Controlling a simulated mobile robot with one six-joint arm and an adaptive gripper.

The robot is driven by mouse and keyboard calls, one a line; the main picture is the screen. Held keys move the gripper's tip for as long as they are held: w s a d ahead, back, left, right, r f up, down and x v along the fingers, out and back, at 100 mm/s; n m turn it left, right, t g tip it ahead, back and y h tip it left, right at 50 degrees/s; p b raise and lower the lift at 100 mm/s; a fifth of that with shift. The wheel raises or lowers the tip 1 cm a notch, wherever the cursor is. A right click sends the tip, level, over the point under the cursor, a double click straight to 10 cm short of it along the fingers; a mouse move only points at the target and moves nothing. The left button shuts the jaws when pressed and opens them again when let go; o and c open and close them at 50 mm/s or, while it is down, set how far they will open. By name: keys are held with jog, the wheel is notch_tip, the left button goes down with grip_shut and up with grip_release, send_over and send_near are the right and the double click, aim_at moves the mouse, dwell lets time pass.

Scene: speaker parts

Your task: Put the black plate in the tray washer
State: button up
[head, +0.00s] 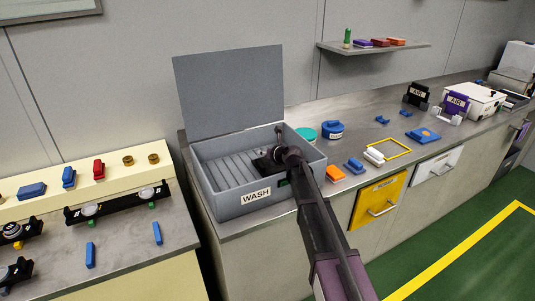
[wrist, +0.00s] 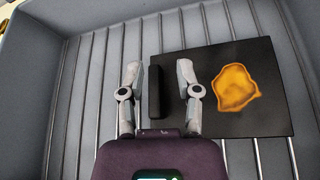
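The tray washer (head: 215,200) is a grey open box labelled WASH, with its lid (head: 228,92) standing up and a ribbed floor. In the wrist view, the black plate (wrist: 200,118) lies over the ribbed floor inside the washer (wrist: 70,130). It has an orange-brown stain (wrist: 236,88) and a dark raised handle (wrist: 154,92) at its left end. My gripper (wrist: 158,75) is open, one finger on each side of the handle, with visible gaps. In the head view my gripper (head: 277,157) is down inside the washer, and my arm hides most of the plate.
A shelf (head: 375,47) hangs behind. A cream bench (head: 100,250) with small parts stands left.

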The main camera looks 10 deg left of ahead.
jog(key=shift+r, duration=0.1)
dwell(0.4)
jog(key=shift+r+p, duration=0.65)
jog(key=shift+p, duration=0.15)
jog(key=p+v, duration=0.4)
jog(key=v, duration=0.8)
jog(key=shift+p, duration=0.35)
